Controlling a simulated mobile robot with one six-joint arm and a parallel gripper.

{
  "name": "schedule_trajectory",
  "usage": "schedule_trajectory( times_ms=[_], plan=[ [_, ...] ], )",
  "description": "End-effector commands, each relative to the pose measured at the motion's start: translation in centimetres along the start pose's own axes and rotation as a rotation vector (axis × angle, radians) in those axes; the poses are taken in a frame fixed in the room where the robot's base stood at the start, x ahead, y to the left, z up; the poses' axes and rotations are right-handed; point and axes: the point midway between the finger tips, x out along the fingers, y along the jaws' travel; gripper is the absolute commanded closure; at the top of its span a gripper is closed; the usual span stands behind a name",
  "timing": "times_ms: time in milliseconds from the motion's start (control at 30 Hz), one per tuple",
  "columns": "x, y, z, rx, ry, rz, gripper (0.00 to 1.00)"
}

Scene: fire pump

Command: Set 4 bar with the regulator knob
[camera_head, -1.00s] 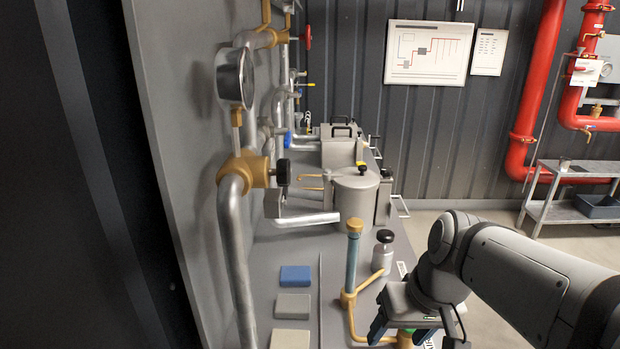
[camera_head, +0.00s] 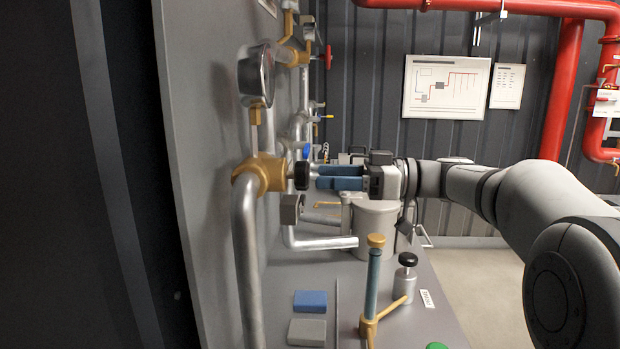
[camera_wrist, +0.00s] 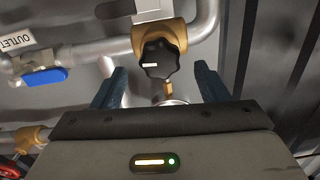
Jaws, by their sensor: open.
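The black regulator knob (camera_head: 301,175) sits on the right side of a brass valve body (camera_head: 262,174) on the pipe. A round pressure gauge (camera_head: 256,76) stands above it, seen edge-on, so its reading cannot be told. My gripper (camera_head: 318,177) is open and level with the knob, with its blue fingers pointing at it. In the wrist view the lobed knob (camera_wrist: 160,60) with a white mark lies between and beyond the two fingertips of my gripper (camera_wrist: 160,82). I cannot tell whether the fingers touch the knob.
A blue-handled valve (camera_wrist: 45,77) with an OUTLET label is left of the knob in the wrist view. Below my gripper stand a grey pot (camera_head: 375,225), a brass-capped column (camera_head: 373,275) and a black-topped bottle (camera_head: 405,280). Blue (camera_head: 310,300) and grey pads lie on the bench.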

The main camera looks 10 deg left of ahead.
Motion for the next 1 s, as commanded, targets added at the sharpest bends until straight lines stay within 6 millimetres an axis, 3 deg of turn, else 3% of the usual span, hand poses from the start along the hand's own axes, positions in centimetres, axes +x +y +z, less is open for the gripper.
schedule_trajectory(
  times_ms=[100, 300, 633, 1000],
  plan=[
    [2.1, -0.1, 0.0, 0.002, -0.001, -0.003, 0.32],
    [4.2, 0.0, 0.0, 0.002, -0.002, 0.0, 0.32],
    [4.6, 0.0, 0.1, 0.003, -0.002, 0.003, 0.32],
    [4.6, 0.0, 0.1, 0.003, -0.003, 0.003, 0.62]
  ],
)
